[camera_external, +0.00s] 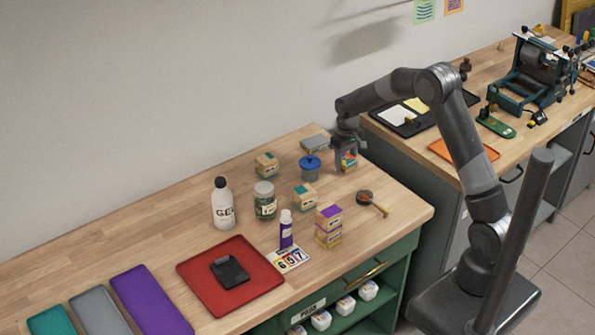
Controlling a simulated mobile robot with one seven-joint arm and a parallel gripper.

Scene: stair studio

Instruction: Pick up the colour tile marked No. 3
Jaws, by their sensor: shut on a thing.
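My gripper (347,146) points down near the back right of the wooden counter. It is shut on a small block with a multicoloured face (348,161), which shows just below the fingers. I cannot read any number on this block, nor tell whether it is clear of the counter. A white card with coloured number squares (288,259) lies beside the red tray; its marks are too small to read surely. I cannot make out a No. 3 mark anywhere.
A white bottle (222,205) and a red tray (215,280) are further left.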

